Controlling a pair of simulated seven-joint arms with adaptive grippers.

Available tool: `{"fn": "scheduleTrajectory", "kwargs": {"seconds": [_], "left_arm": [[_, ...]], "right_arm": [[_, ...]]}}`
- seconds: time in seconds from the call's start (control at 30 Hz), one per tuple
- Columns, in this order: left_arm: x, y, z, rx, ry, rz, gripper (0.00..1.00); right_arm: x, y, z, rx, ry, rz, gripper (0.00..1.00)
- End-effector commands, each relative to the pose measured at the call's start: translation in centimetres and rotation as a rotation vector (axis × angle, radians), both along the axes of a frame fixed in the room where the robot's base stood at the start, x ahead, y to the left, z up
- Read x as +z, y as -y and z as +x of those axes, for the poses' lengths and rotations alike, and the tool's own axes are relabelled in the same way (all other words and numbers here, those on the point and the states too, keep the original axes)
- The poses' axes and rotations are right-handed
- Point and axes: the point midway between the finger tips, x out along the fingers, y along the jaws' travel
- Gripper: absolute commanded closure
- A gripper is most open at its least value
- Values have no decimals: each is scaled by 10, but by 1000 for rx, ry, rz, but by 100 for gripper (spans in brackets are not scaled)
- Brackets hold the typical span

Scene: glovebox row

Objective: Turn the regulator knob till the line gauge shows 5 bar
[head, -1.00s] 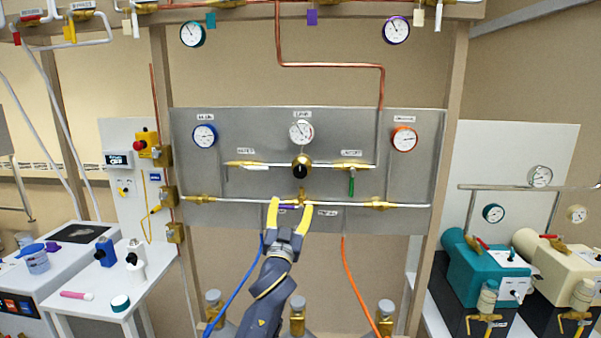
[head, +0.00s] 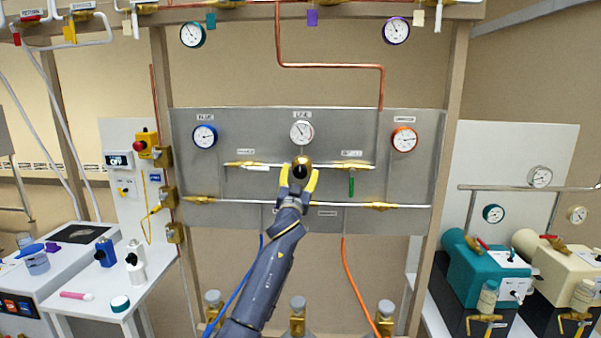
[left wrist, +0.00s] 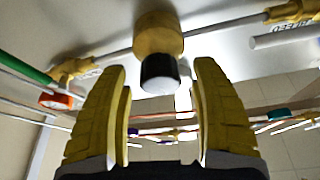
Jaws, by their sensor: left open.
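The regulator knob (head: 301,171) is black on a brass body, in the middle of the grey panel. It also shows in the left wrist view, where the black knob (left wrist: 160,73) lies just beyond and between my fingertips. My left gripper (head: 298,178) has yellow fingers, open on either side of the knob. In the left wrist view, the left gripper (left wrist: 162,85) shows a gap on both sides of the knob, with no contact visible. The line gauge (head: 302,132) is white-faced, right above the knob; its reading is too small to tell. My right gripper is not in view.
A blue-rimmed gauge (head: 204,136) and an orange-rimmed gauge (head: 404,139) flank the line gauge. A green-handled valve (head: 351,184) sits right of the knob. Brass-fitted pipes run across the panel (head: 245,120). A blue hose and an orange hose (head: 358,285) hang below.

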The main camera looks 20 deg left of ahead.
Motion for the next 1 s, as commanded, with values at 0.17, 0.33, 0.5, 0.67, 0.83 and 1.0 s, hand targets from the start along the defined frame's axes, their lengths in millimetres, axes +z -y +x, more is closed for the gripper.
{"fn": "scheduleTrajectory", "kwargs": {"seconds": [0.17,0.33,0.5,0.67,0.83,1.0], "left_arm": [[5,-2,12,0,-1,0,36],[6,-2,16,1,-1,1,36],[6,-3,16,0,-1,0,36],[6,-3,16,0,-1,0,37],[6,-3,16,0,-1,0,56],[6,-3,16,0,-1,0,76]], "right_arm": [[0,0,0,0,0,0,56],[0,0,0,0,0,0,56],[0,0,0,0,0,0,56],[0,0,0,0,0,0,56],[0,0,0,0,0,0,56],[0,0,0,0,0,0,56]]}}
